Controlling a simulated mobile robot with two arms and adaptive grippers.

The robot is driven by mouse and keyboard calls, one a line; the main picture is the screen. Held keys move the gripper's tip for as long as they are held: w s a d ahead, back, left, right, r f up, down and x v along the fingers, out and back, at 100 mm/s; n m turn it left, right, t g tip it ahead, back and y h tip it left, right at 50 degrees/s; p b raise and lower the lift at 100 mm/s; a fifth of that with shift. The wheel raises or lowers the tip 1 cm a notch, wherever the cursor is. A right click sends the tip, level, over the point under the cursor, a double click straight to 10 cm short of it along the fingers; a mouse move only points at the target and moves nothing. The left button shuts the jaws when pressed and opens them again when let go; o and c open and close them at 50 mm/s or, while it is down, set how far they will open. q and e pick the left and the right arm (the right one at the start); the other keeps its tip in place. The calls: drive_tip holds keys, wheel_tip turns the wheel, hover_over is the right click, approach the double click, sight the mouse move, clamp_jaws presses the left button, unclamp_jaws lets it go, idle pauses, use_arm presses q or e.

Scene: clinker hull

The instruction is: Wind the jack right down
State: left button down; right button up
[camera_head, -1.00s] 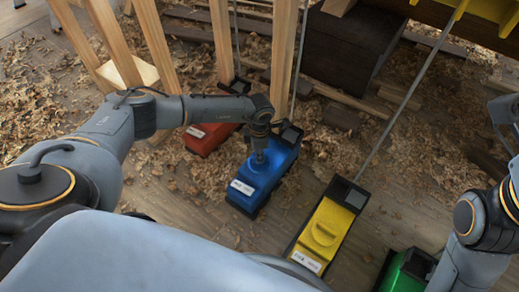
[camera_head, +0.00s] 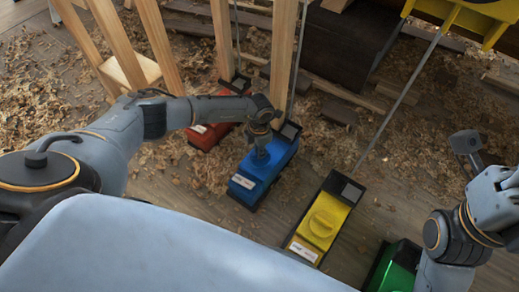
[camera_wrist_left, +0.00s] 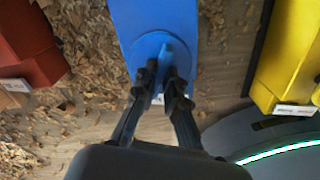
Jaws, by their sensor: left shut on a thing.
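The blue jack box (camera_head: 272,168) stands on the floor in the middle of the head view, with a white label at its near end and a thin rod rising from its far end. My left gripper (camera_head: 261,152) reaches down onto its top. In the left wrist view its two fingers (camera_wrist_left: 162,80) are closed on a raised blue knob (camera_wrist_left: 168,50) on the top face. My right arm is at the right edge of the head view; its dark end part (camera_head: 466,143) is off the boxes, and its jaws are unclear.
A red box (camera_head: 203,137) stands left of the blue one, a yellow box (camera_head: 322,222) with a round knob to its right, and a green box (camera_head: 398,266) beyond, partly hidden. Wooden posts (camera_head: 222,40) rise behind. Shavings and offcuts cover the floor.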

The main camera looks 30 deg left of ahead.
use_arm(q)
drive_tip(key=c, duration=1.4)
unclamp_jaws()
drive_tip(key=shift+r, duration=0.1)
wheel_tip(320, 180, up, 12)
